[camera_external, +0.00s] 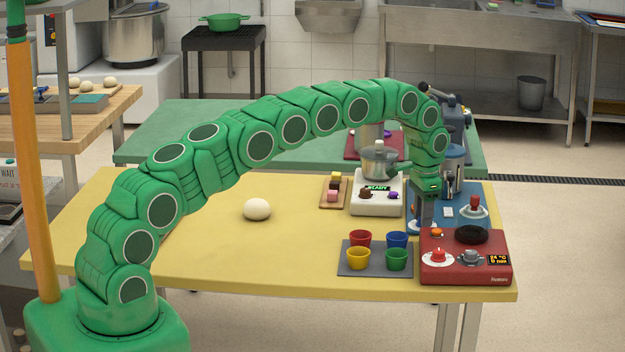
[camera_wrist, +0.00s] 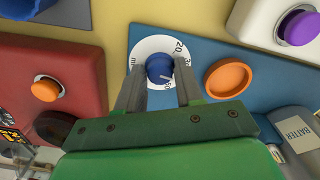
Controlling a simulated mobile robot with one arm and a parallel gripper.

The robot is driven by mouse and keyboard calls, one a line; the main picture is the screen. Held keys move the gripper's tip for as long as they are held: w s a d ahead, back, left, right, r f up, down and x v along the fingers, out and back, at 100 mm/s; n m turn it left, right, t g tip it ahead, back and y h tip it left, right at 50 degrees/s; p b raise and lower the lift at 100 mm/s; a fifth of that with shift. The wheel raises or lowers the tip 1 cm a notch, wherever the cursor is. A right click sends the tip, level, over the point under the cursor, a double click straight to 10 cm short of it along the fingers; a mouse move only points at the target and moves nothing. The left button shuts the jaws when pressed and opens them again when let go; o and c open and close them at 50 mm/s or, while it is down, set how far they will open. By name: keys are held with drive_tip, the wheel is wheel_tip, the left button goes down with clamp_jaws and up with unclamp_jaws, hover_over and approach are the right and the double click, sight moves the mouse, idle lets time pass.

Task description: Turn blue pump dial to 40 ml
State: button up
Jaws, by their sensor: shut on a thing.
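The blue pump dial (camera_wrist: 159,69) sits on a round white scale plate (camera_wrist: 150,46) on the blue pump base (camera_wrist: 200,50). A "20" and an "ml" mark show on the plate; other marks are partly covered. The dial's white pointer line points toward the lower right of the wrist view, near the right finger; I cannot read its exact value. My gripper (camera_wrist: 158,78) is shut on the dial, one finger on each side. In the external view my gripper (camera_external: 424,213) reaches down to the left part of the blue base (camera_external: 480,190) and hides the dial.
An orange disc (camera_wrist: 228,77) lies right of the dial on the base, near a canister labelled "BATTER" (camera_wrist: 297,128). A red device (camera_external: 465,262) stands close in front; a white device (camera_external: 376,205) stands to the left. Colored cups sit on a grey mat (camera_external: 375,270).

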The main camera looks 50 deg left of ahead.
drive_tip(key=shift+m, duration=1.1)
drive_tip(key=o, duration=1)
drive_tip(key=shift+r, duration=0.15)
drive_tip(key=shift+r, duration=3.7)
